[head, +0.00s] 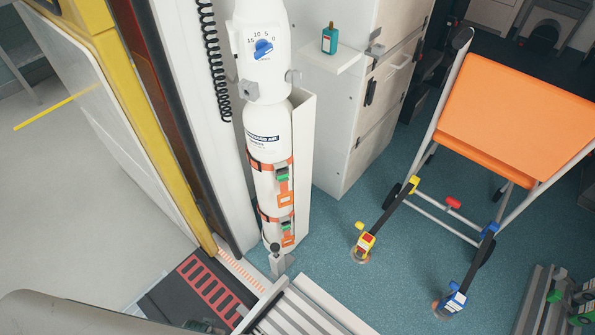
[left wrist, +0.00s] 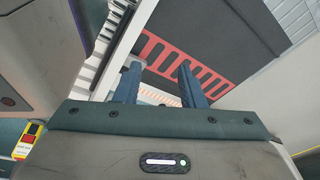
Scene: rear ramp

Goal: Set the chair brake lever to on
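The chair (head: 520,105) with an orange seat stands on the blue floor at the right of the head view. A small red lever or pedal (head: 453,203) sits on its low crossbar; I cannot tell its setting. My left gripper (left wrist: 159,82) shows in the left wrist view with its two dark fingers apart and nothing between them. It is over the ramp area with red slotted marking, far from the chair. My right gripper is in neither view.
A white gas cylinder (head: 268,150) is strapped to the wall left of centre. A yellow-tagged floor strap (head: 366,240) and a blue-tagged one (head: 453,300) run to the chair. A white cabinet (head: 350,110) stands behind. A metal rail (head: 300,312) lies in front.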

